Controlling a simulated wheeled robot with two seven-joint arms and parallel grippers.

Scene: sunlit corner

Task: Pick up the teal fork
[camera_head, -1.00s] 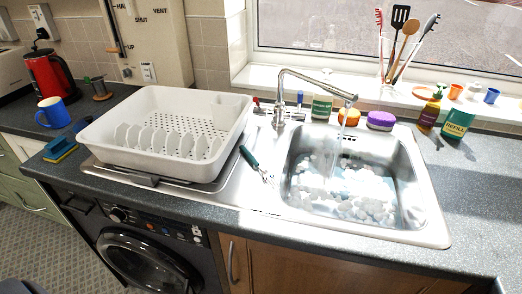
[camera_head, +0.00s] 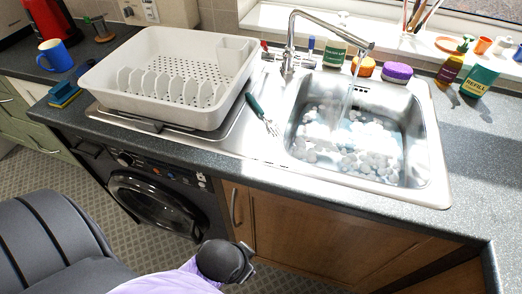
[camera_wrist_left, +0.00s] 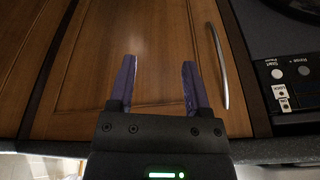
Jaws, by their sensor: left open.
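The teal fork (camera_head: 255,106) lies on the steel drainboard between the white dish rack and the sink. Its teal handle points toward the back and its metal tines toward the front right. My left gripper (camera_wrist_left: 158,72) is open and empty, its two purple fingers facing a wooden cupboard door in the left wrist view. In the head view my left arm enters at the bottom left, and its wrist end is low in front of the cupboard, below the counter edge and well short of the fork. The fork is not in the left wrist view. My right gripper is not seen.
The white dish rack (camera_head: 166,78) stands left of the fork. The sink (camera_head: 426,150) with running tap (camera_head: 315,28) and foam lies right of it. A cupboard door (camera_wrist_left: 95,60) with a metal handle (camera_wrist_left: 219,65) is close ahead. The right counter (camera_head: 490,150) is mostly clear.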

